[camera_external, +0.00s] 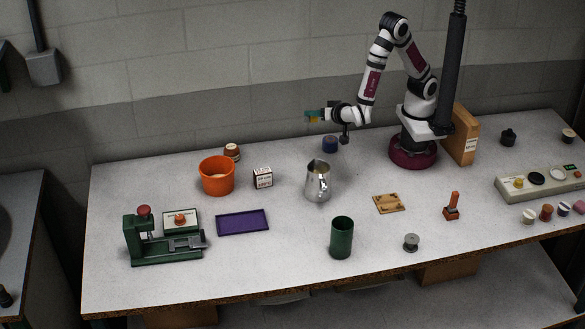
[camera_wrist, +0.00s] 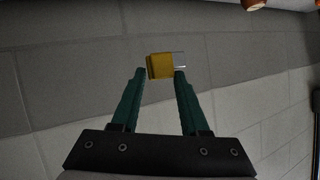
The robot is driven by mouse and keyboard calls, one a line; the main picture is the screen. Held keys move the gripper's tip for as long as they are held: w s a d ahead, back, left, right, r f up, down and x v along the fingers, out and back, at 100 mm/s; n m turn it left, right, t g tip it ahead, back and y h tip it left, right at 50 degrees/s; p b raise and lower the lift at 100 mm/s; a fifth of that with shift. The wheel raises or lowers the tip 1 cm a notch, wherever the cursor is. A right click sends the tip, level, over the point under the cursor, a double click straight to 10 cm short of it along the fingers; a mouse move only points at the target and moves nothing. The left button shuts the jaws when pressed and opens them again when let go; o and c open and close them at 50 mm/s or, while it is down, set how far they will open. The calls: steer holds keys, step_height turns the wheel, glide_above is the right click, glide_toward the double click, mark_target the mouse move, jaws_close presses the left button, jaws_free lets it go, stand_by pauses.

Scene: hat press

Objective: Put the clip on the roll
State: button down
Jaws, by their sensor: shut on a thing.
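My gripper (camera_wrist: 154,74) is shut on a yellow clip (camera_wrist: 160,66) with thin metal prongs pointing right in the wrist view. The clip sits at the tips of the green fingers. In the external view my gripper (camera_external: 314,116) is raised well above the back of the table and points left, with the clip hard to make out. A small grey spool (camera_external: 411,242), which looks like the roll, stands near the table's front edge, far from my gripper. The wrist view does not show it.
A metal pitcher (camera_external: 318,181), green cup (camera_external: 342,238), wooden plate (camera_external: 388,203) and red-handled stamp (camera_external: 452,207) stand around the middle and front. An orange bucket (camera_external: 217,176), purple tray (camera_external: 242,222) and green press (camera_external: 140,243) are left.

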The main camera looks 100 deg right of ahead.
mark_target(335, 141)
steer(key=s+d+m+g+h, duration=0.1)
steer(key=s+d+m+g, duration=0.15)
steer(key=s, duration=0.45)
steer(key=f, duration=0.9)
steer(key=shift+s+a+f, duration=0.1)
steer(key=shift+s+f, duration=0.15)
steer(key=shift+f, duration=0.15)
steer(key=shift+c, duration=2)
jaws_free()
steer(key=v, duration=1.2)
steer(key=shift+w+r, duration=0.1)
